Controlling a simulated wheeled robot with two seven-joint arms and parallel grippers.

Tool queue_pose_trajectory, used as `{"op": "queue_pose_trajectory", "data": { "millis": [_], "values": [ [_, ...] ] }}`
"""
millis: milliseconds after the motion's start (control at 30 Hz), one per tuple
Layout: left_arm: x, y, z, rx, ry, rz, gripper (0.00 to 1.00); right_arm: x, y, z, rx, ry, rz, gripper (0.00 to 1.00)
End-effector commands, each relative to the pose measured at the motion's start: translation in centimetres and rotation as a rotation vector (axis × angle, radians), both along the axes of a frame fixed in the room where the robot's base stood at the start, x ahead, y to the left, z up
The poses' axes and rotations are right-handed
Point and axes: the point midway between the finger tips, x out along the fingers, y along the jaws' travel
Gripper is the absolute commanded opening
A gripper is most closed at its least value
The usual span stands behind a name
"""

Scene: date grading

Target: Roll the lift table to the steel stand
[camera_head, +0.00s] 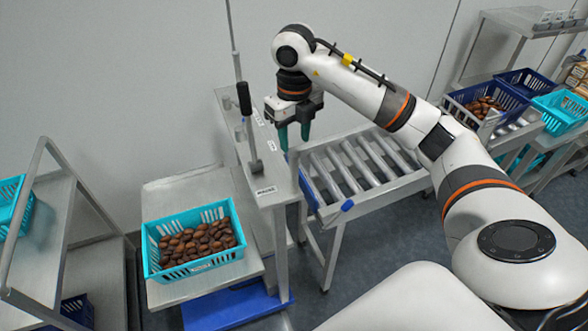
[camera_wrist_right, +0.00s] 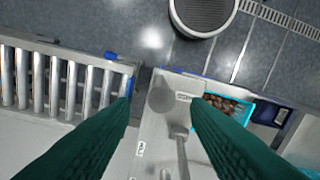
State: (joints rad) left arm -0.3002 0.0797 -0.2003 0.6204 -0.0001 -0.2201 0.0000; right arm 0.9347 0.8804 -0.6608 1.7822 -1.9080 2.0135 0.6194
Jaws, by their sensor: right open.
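A low table with a blue base (camera_head: 236,306) and a steel top (camera_head: 160,198), seemingly the lift table, stands left of centre. It carries a turquoise crate (camera_head: 152,262) full of brown dates. Close along its right side is a narrow steel stand (camera_head: 272,192) with an upright black-handled lever (camera_head: 244,100). My right gripper (camera_head: 294,137) is over the far part of this stand, right of the lever, its green fingers pointing down. In the right wrist view the gripper (camera_wrist_right: 162,102) is open and empty above the stand. My left gripper is out of view.
A roller conveyor (camera_head: 365,170) with a blue end stop runs right from the stand. Blue and turquoise crates (camera_head: 560,112) stand beyond it. A steel rack (camera_head: 62,235) is at the left.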

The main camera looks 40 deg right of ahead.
Motion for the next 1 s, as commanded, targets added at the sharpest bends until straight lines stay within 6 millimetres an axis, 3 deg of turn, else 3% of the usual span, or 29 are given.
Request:
{"op": "queue_pose_trajectory", "data": {
  "millis": [500, 700, 1000],
  "values": [
    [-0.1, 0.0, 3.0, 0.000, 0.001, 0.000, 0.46, -0.1, 0.1, -9.2, 0.006, 0.003, 0.002, 0.43],
    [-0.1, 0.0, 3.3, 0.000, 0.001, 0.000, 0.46, -0.1, 0.1, -10.7, 0.005, 0.001, 0.002, 0.43],
    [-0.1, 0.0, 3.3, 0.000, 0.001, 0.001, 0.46, 0.0, 0.1, -10.9, 0.005, 0.000, 0.003, 0.40]
  ]
}}
